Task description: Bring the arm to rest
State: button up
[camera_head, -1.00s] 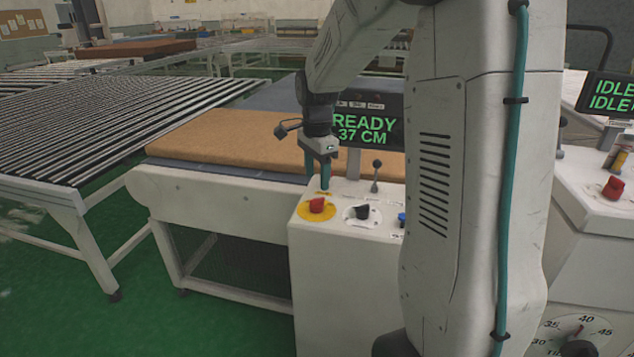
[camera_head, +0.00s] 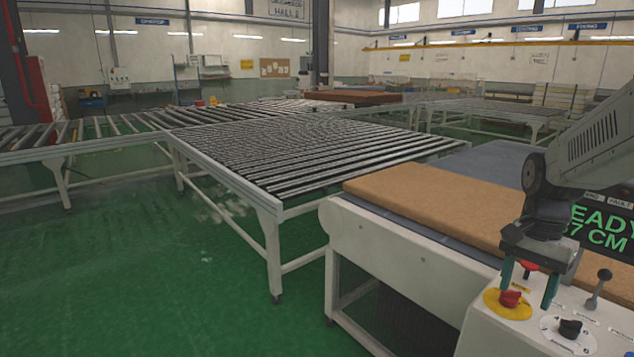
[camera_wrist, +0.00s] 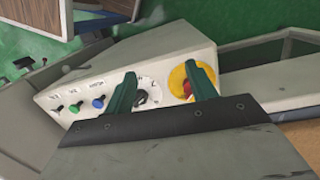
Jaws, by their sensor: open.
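My gripper (camera_head: 527,283) hangs at the right of the head view, above the white control console (camera_head: 478,335). Its two green fingers are apart with nothing between them. In the wrist view the open fingers (camera_wrist: 163,90) stand over the console panel. A red knob on a yellow disc (camera_head: 509,300) and a black knob on a white dial (camera_head: 569,329) sit on the panel near the fingers. I cannot tell how far above the panel the fingertips are. My arm partly hides the display (camera_head: 603,228), which shows green letters ending in "EADY" and "CM".
A brown mattress slab (camera_head: 437,205) lies on the white-framed machine beside the console. A lever (camera_head: 599,288) stands up from the panel near my gripper. A roller conveyor table (camera_head: 300,155) is further left. The green floor (camera_head: 130,270) at the front left is clear.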

jog(key=s+a+r+n+t, duration=0.1)
jog(key=s+a+r+n, duration=0.2)
jog(key=s, duration=0.6)
jog(key=s+a+r+n+t, duration=0.1)
jog(key=s+a+r+n, duration=0.2)
jog(key=s+a+n, duration=0.5)
jog(key=shift+s+a+t, duration=0.4)
jog(key=shift+s+a, duration=0.4)
jog(key=shift+s, duration=0.4)
